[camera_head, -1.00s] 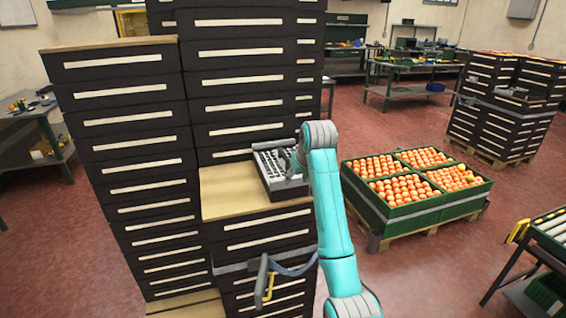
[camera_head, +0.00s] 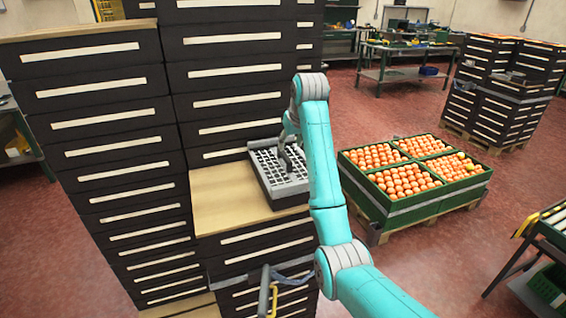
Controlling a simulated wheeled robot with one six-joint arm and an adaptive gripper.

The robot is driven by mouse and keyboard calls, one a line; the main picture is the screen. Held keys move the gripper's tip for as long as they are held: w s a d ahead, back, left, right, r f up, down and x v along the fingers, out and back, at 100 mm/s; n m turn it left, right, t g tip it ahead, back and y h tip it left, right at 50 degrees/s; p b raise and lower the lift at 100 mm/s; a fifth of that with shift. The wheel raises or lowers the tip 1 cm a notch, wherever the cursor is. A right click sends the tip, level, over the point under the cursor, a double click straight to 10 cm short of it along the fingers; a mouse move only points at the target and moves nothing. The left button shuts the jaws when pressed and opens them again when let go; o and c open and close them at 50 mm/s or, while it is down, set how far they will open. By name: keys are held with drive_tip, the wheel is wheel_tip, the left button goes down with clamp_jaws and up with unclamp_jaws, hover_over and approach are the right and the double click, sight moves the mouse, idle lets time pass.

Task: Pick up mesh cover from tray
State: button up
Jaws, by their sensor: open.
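A dark grey tray (camera_head: 300,197) sits on the wooden top (camera_head: 225,200) of a stack of black boxes. A light grey slotted mesh piece (camera_head: 268,160) lies in or on the tray; I cannot tell cover and tray apart everywhere. My gripper (camera_head: 287,165) points down over the middle of the mesh, at the end of my teal arm. Its fingertips are small and partly hidden by the wrist. I cannot tell whether they touch the mesh. No lifted object shows.
Tall black box stacks stand left and behind the tray (camera_head: 110,170). Green crates of oranges (camera_head: 385,214) sit on a pallet to the right. More black stacks (camera_head: 497,95) and a workbench (camera_head: 410,62) stand farther back. Red floor is clear between them.

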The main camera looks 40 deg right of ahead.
sight(285, 155)
drive_tip(key=x, duration=0.7)
drive_tip(key=shift+w+f, duration=0.15)
drive_tip(key=shift+w, duration=0.15)
drive_tip(key=shift+w+f, duration=0.25)
drive_tip(key=shift+f, duration=0.25)
drive_tip(key=shift+f, duration=0.25)
clamp_jaws()
